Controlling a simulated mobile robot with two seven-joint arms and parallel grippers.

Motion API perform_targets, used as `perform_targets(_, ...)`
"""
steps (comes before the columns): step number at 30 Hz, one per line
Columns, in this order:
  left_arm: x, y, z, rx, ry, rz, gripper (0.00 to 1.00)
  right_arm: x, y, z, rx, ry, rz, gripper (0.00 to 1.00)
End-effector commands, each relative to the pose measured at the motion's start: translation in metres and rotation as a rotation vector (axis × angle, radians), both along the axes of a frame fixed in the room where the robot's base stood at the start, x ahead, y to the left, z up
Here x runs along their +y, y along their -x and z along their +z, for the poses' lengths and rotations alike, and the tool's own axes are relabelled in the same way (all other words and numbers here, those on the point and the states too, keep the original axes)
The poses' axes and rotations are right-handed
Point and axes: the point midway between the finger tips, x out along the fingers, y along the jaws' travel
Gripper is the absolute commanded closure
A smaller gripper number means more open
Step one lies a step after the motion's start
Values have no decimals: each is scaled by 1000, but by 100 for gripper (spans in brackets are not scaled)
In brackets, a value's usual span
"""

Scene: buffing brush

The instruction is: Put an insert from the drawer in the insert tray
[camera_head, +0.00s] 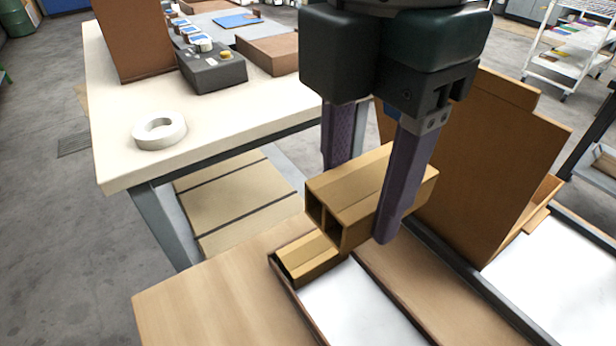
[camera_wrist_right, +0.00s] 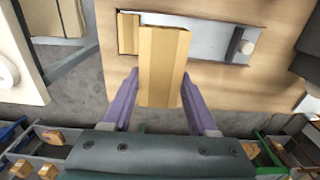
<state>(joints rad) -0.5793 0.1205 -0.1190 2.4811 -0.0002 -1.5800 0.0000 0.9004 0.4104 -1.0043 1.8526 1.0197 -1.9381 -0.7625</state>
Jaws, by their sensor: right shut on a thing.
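My right gripper (camera_head: 362,205) is shut on a tan cardboard-like insert (camera_head: 352,188), with one purple finger on each side. The insert is a box shape with open cells at its near end. It is held above a narrow tray with a white floor (camera_head: 355,305), set in a wooden surface. A second tan insert (camera_head: 308,260) lies in the tray's left end. The right wrist view shows the held insert (camera_wrist_right: 163,65) between the fingers, partly covering the tray (camera_wrist_right: 212,48) and the other insert (camera_wrist_right: 128,33). My left gripper is not in view.
A cream table (camera_head: 240,115) at the back left bears a white ring-shaped roll (camera_head: 160,131), a dark box (camera_head: 212,70) and brown boxes. A tall brown panel (camera_head: 490,160) and another white-floored tray (camera_head: 560,285) are at the right. The wooden surface (camera_head: 215,300) is bare at front left.

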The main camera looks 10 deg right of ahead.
Motion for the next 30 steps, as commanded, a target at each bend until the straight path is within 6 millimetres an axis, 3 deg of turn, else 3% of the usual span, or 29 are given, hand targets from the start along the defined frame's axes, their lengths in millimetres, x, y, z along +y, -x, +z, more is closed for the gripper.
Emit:
perform_targets(9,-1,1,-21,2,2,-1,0,-1,1,-93,5,4,-2,94)
perform_targets(13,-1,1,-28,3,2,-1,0,-1,1,-125,4,3,-1,94)
perform_targets(20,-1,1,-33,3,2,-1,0,0,0,-149,1,0,-1,94)
perform_targets(27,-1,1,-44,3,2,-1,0,0,0,-186,2,2,-2,94)
perform_targets(30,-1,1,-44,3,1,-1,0,0,0,-191,0,1,-1,94)
